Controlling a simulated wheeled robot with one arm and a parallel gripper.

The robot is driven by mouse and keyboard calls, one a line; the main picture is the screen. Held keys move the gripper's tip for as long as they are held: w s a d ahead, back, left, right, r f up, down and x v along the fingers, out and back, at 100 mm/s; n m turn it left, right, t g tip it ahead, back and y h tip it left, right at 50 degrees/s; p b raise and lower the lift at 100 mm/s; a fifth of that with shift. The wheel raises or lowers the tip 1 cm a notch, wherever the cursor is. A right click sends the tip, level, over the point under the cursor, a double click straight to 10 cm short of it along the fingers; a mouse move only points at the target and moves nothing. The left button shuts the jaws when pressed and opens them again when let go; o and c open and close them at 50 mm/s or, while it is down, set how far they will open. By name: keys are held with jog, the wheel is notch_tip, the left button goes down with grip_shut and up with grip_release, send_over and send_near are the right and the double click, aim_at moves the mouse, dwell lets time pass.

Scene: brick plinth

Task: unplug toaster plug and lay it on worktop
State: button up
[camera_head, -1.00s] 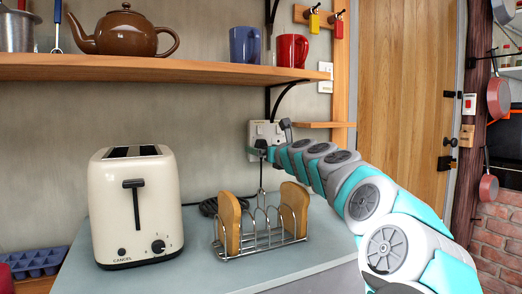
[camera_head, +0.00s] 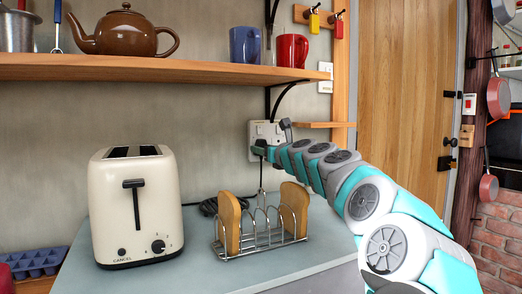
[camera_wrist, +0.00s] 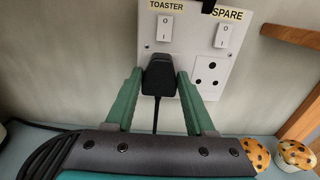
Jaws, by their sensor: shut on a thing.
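The black toaster plug (camera_wrist: 159,76) sits at the left side of the white wall socket plate, under the label TOASTER, with its cord hanging down. My gripper (camera_wrist: 158,85) is shut on the plug, one green finger on each side. In the head view my gripper (camera_head: 262,152) is at the socket plate (camera_head: 262,130), and the plug is mostly hidden there. Whether the pins are in the socket cannot be seen. The cream toaster (camera_head: 136,208) stands at the left on the grey worktop (camera_head: 200,265).
A chrome toast rack (camera_head: 262,244) with two toast slices stands on the worktop below my arm. A wooden shelf (camera_head: 160,68) with a teapot and mugs runs above. The SPARE socket (camera_wrist: 211,74) is empty. Muffins (camera_wrist: 290,155) show at lower right.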

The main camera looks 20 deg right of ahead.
grip_shut()
jog(key=s, duration=0.6)
dwell(1.4)
jog(key=shift+d, duration=0.1)
